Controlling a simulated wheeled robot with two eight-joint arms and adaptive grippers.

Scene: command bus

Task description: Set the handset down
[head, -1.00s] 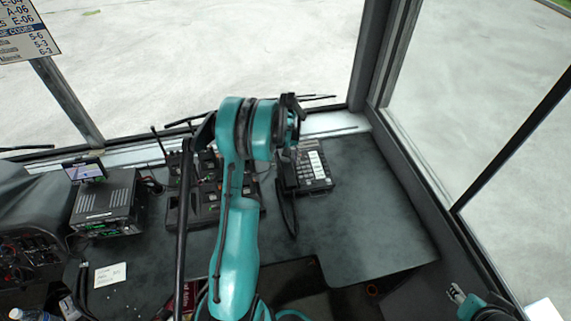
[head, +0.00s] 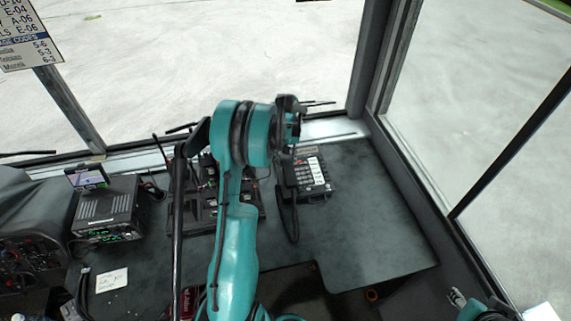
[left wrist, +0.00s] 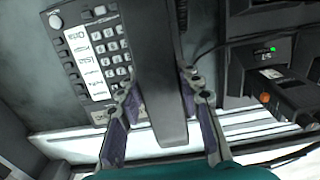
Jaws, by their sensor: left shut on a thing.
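The dark handset (left wrist: 157,60) lies between the two fingers of my left gripper (left wrist: 161,86) in the left wrist view, and the gripper is shut on it. In the head view the handset (head: 288,178) hangs below my left gripper (head: 290,128), along the left side of the desk phone (head: 316,180). The phone's keypad and white label strip (left wrist: 85,60) show beside the handset in the wrist view. I cannot tell whether the handset touches the phone. My right gripper (head: 457,298) is at the lower right, apart from the phone and too small to read.
A charging dock with handheld radios (head: 210,212) stands left of the phone, partly behind my left arm. A radio unit (head: 107,210) with a small screen is farther left. The desk (head: 375,215) right of the phone is clear up to the window frame.

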